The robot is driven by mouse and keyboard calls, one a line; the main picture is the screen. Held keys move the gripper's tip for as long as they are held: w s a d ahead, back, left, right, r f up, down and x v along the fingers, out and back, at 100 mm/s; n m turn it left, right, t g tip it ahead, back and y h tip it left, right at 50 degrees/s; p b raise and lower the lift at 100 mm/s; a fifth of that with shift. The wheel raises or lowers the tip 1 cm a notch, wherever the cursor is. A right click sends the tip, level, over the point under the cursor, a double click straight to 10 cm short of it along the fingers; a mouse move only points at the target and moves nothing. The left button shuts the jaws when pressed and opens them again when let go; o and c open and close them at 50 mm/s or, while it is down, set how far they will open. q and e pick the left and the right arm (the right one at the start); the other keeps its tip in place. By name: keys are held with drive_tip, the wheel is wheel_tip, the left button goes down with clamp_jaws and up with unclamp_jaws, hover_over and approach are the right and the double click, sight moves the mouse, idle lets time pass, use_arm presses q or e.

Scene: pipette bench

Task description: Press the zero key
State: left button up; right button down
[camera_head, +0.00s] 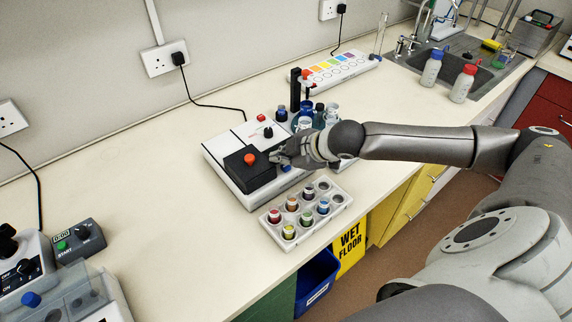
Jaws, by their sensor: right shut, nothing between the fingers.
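A white bench instrument (223,157) with a black block stands on the worktop near the middle of the view. A red knob (250,158) sits on the black block, and a second red knob (261,117) and a black knob (268,132) are at its back. A blue key (286,168) shows at its right front, just below my fingers. No zero label is readable. My right gripper (281,159) is shut and empty, its fingertips over the right part of the instrument, hiding some of it. I cannot tell whether they touch it. My left gripper is out of view.
A white rack of capped vials (329,224) stands in front of the instrument. Bottles (306,108) and a black post (295,90) stand behind my gripper. A colour-marked strip (340,70) lies at the back.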

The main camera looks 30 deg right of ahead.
sight(284, 168)
drive_tip(key=shift+s+f, duration=0.4)
drive_tip(key=shift+f, duration=0.35)
idle(0.3)
drive_tip(key=shift+w+r+p, duration=0.15)
drive_tip(key=shift+r+p, duration=0.45)
drive_tip(key=shift+p, duration=0.25)
drive_tip(key=shift+w, duration=0.15)
drive_tip(key=shift+r, duration=0.1)
drive_tip(key=shift+r, duration=0.1)
drive_tip(key=shift+r+p, duration=0.75)
drive_tip(key=shift+p, duration=0.1)
wheel_tip(284, 168, up, 5)
drive_tip(key=p, duration=0.5)
drive_tip(key=shift+f+p, duration=0.1)
drive_tip(key=shift+p, duration=0.2)
